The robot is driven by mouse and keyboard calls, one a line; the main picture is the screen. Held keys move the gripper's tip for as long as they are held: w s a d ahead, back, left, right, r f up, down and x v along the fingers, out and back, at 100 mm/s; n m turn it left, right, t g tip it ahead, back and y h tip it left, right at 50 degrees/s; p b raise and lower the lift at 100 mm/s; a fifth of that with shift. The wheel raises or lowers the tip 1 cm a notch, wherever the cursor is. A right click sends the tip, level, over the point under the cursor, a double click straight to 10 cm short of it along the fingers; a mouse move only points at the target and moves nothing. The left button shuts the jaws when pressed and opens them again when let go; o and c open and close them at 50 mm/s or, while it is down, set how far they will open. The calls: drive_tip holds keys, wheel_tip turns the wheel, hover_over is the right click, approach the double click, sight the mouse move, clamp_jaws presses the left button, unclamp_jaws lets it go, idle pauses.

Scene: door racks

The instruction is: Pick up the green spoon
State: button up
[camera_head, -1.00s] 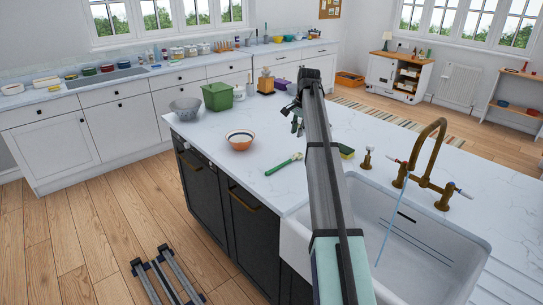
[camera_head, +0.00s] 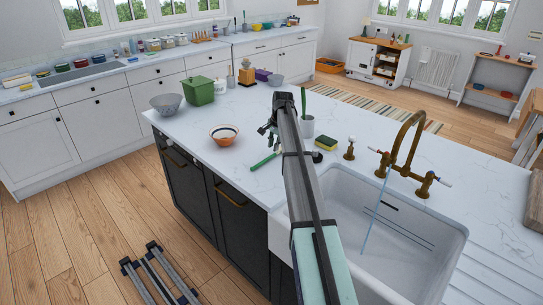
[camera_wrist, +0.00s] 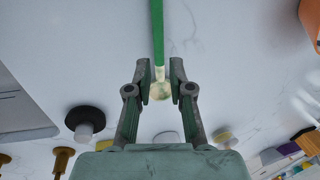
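The green spoon (camera_head: 263,164) lies on the white island counter (camera_head: 210,165), between the orange bowl and the sink. My arm hides its head end in the head view. In the wrist view, the green handle (camera_wrist: 157,35) runs up from a pale spoon head (camera_wrist: 160,90). My gripper (camera_wrist: 158,68) is open, with one finger on each side of the spoon near its head. I cannot tell whether the fingers touch it or how high they are above the counter. The gripper (camera_head: 268,130) is partly hidden by my arm in the head view.

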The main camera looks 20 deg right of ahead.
sight(273, 155)
drive_tip(key=shift+w+f+p, duration=0.2)
drive_tip(key=shift+f+p, duration=0.55)
drive_tip(key=shift+f, duration=0.2)
drive_tip(key=shift+w+f+p, duration=0.15)
drive_tip(key=shift+f+p, duration=0.15)
drive_tip(key=shift+f, duration=0.6)
drive_tip(key=shift+w+f+p, duration=0.15)
drive_tip(key=shift+f+p, duration=0.15)
drive_tip(key=shift+f, duration=0.55)
clamp_jaws()
